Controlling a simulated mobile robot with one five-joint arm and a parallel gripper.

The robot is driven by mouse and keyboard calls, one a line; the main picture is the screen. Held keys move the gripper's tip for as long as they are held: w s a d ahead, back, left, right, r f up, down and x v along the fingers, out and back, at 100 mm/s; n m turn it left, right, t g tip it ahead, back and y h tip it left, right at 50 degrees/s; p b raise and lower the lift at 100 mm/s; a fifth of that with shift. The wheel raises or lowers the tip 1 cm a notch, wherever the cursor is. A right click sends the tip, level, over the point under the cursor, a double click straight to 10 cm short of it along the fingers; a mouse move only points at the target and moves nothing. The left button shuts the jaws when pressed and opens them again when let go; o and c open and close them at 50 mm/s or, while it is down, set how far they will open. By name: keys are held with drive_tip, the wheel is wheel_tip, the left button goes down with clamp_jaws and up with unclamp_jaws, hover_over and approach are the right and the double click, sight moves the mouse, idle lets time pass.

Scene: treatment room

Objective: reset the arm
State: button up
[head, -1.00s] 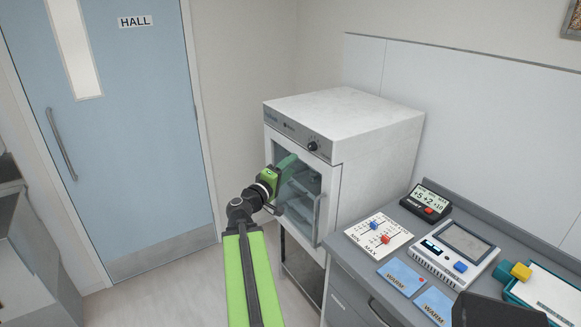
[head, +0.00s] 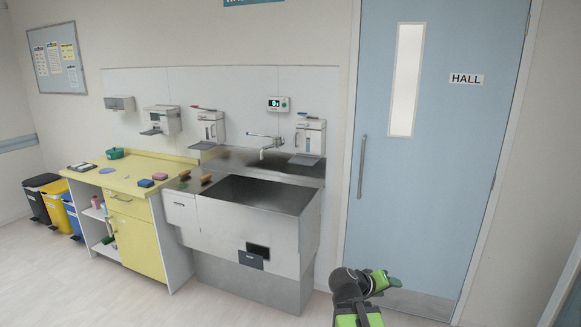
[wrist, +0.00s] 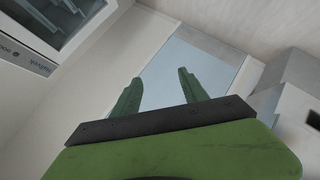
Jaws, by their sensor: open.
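My gripper (head: 392,283) is at the lower right of the head view, in front of the foot of the blue hall door. In the wrist view its two green fingers (wrist: 160,90) stand apart with nothing between them. Part of my green and black arm shows below it in the head view.
The blue door (head: 430,150) is shut. A steel sink (head: 262,195) stands left of it, then a yellow counter (head: 125,172) with small items. Bins (head: 58,200) stand at far left. The floor (head: 110,290) in front is clear. A white cabinet (wrist: 25,50) shows in the wrist view.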

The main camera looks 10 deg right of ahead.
drive_tip(key=s+a+f+g+y, duration=0.1)
drive_tip(key=s+a+f+y, duration=0.1)
drive_tip(key=a, duration=0.6)
drive_tip(key=s+a+f+n+g+y, duration=0.1)
drive_tip(key=s+a+f+g+y, duration=0.1)
drive_tip(key=a, duration=0.7)
drive_tip(key=s+a+f+g+y, duration=0.1)
drive_tip(key=s+a+f+y, duration=0.2)
drive_tip(key=a+f+y, duration=0.3)
drive_tip(key=a, duration=0.2)
drive_tip(key=shift+s+a+f+n+g, duration=0.3)
drive_tip(key=shift+a+n, duration=0.1)
